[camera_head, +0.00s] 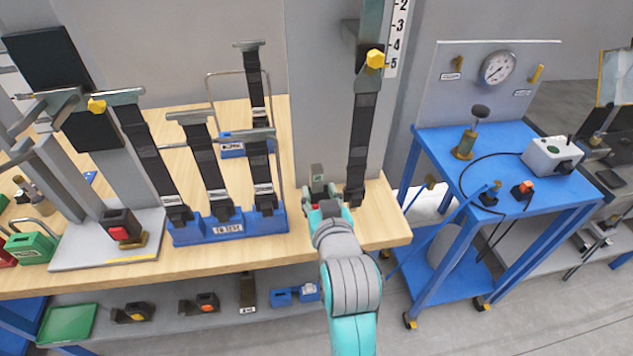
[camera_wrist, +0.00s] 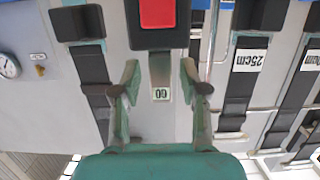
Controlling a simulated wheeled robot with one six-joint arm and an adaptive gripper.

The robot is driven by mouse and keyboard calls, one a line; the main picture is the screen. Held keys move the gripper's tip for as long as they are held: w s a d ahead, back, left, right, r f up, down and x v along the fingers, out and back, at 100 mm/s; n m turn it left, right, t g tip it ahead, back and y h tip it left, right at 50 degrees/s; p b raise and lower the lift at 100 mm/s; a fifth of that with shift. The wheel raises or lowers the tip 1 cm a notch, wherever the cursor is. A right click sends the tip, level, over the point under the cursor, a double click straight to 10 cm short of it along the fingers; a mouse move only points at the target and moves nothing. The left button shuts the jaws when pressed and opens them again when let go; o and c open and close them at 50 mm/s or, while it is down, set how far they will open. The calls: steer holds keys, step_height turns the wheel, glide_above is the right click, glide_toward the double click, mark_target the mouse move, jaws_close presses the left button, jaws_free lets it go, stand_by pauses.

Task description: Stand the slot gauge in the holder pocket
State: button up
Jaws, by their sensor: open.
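A narrow grey-green plate, which looks like the slot gauge (camera_head: 317,174), stands upright above the bench near its right front. In the wrist view, the plate (camera_wrist: 160,78) has a white label and meets a black block (camera_wrist: 150,38) with a red face. My gripper (camera_head: 322,193) is at the plate in the head view. In the wrist view my gripper (camera_wrist: 159,82) is open, one finger on each side of the plate, with visible gaps. My gripper hides the plate's lower part in the head view. I cannot tell which part is the holder pocket.
A blue rack (camera_head: 228,226) with several upright black straps stands left of my gripper on the wooden bench (camera_head: 120,276). A tall black strap (camera_head: 362,135) stands close on the right. Beyond a gap is a blue cart (camera_head: 440,142) with a gauge panel.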

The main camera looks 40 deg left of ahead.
jaws_close()
steer(key=shift+r, duration=2.95)
glide_toward(321, 175)
steer(key=shift+w+a+r, duration=0.1)
steer(key=shift+w+a, duration=0.05)
steer(key=shift+a, duration=0.55)
steer(key=shift+w, duration=0.1)
